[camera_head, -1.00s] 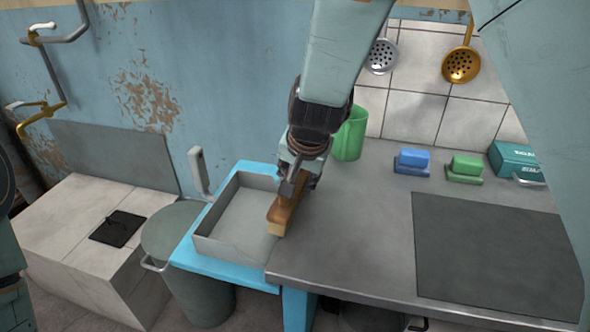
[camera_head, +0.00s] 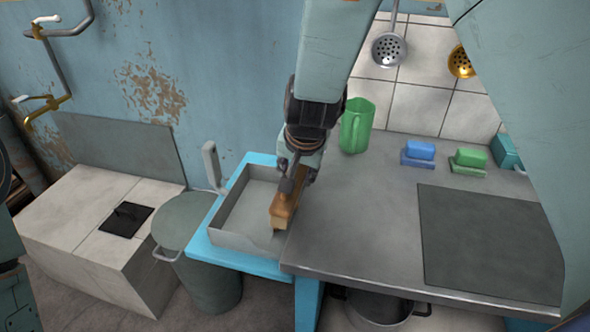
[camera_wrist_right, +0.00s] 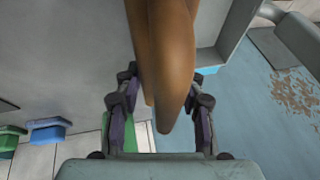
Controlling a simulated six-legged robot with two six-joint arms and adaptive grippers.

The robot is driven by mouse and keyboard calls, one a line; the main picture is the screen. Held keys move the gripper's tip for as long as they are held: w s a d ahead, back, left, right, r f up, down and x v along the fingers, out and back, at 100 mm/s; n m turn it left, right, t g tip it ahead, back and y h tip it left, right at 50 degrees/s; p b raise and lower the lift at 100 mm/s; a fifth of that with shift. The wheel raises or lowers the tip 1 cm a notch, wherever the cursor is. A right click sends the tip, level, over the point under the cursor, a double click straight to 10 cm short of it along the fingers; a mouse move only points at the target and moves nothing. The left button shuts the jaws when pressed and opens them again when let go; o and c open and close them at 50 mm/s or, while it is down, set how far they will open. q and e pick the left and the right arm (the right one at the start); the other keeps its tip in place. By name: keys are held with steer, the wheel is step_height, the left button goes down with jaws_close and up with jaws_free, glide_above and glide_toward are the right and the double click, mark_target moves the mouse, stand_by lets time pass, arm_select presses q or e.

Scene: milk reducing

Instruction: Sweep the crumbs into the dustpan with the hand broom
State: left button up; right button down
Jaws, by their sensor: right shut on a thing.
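The hand broom (camera_head: 283,208) has a brown wooden body and is held pointing down at the right, open side of the dustpan. My right gripper (camera_head: 296,176) is shut on the broom; in the right wrist view the broom's brown handle (camera_wrist_right: 170,60) passes between the fingers. The dustpan (camera_head: 238,242) is a grey, low-walled tray with an upright grey handle (camera_head: 212,167) at its left. It sits against the left edge of the grey counter. I can make out no crumbs on the counter or in the dustpan. My left gripper is not in view.
A green pitcher (camera_head: 356,128), a blue sponge (camera_head: 420,151) and a green sponge (camera_head: 470,158) stand along the back of the counter (camera_head: 350,215). A dark flat panel (camera_head: 485,240) covers its right part. A grey bin (camera_head: 200,255) stands left of the dustpan.

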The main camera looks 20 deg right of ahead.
steer(key=shift+s+a+r+p, duration=0.1)
steer(key=shift+a+r+p, duration=0.1)
steer(key=shift+r+p, duration=0.4)
steer(key=shift+s+a+r+p, duration=0.1)
steer(key=shift+a+r+p, duration=0.1)
steer(key=shift+r+p, duration=0.3)
step_height(320, 180, up, 2)
steer(key=shift+w+r+p, duration=0.1)
steer(key=shift+r+p, duration=0.15)
steer(key=shift+p, duration=0.8)
